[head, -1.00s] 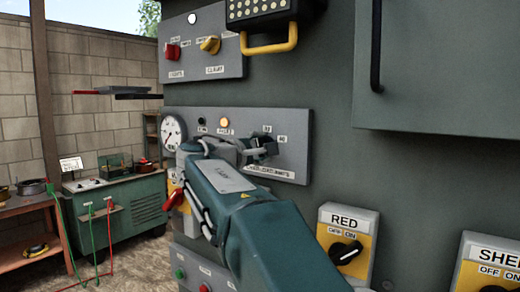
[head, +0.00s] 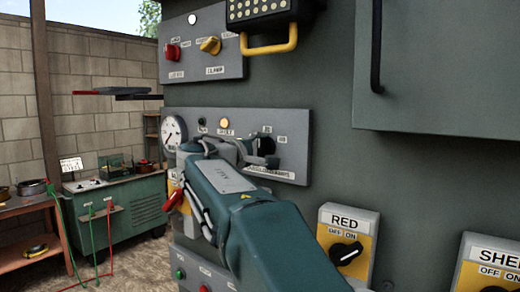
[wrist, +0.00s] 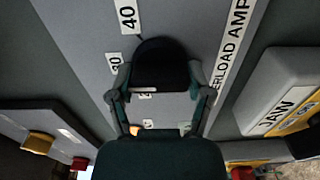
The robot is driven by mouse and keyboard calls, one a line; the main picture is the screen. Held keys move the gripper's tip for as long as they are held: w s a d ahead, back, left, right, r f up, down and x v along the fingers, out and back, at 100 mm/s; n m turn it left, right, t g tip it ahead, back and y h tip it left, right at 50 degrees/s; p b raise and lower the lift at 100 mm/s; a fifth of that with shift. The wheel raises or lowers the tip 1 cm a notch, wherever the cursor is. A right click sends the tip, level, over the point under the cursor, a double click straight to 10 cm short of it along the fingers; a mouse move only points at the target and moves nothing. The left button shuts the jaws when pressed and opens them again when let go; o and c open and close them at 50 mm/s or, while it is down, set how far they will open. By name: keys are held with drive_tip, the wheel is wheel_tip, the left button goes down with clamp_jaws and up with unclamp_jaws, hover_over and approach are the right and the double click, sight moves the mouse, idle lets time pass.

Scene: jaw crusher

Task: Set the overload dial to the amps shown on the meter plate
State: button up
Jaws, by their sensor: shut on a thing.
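The overload dial is a black knob (head: 267,147) on a grey panel (head: 296,160) labelled for overload amps. In the wrist view the knob (wrist: 160,65) sits between the two fingers of my gripper (wrist: 160,93), which touch its sides. The gripper (head: 254,150) is shut on it. A label reading 40 (wrist: 128,16) lies just beyond the knob, with another number label (wrist: 114,63) to its left. My gripper hides part of the scale. A round white meter (head: 172,133) is at the panel's left end; its reading is too small to tell.
A lit amber lamp (head: 224,123) is above my gripper. A yellow handle (head: 270,46) juts out above the panel. A green cabinet (head: 110,215) carries a white card (head: 71,165) with unreadable writing.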

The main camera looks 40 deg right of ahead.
drive_tip(key=o, duration=1.1)
drive_tip(key=shift+f, duration=0.15)
drive_tip(key=shift+o, duration=0.2)
drive_tip(key=v, duration=1.2)
drive_tip(key=shift+d, duration=0.1)
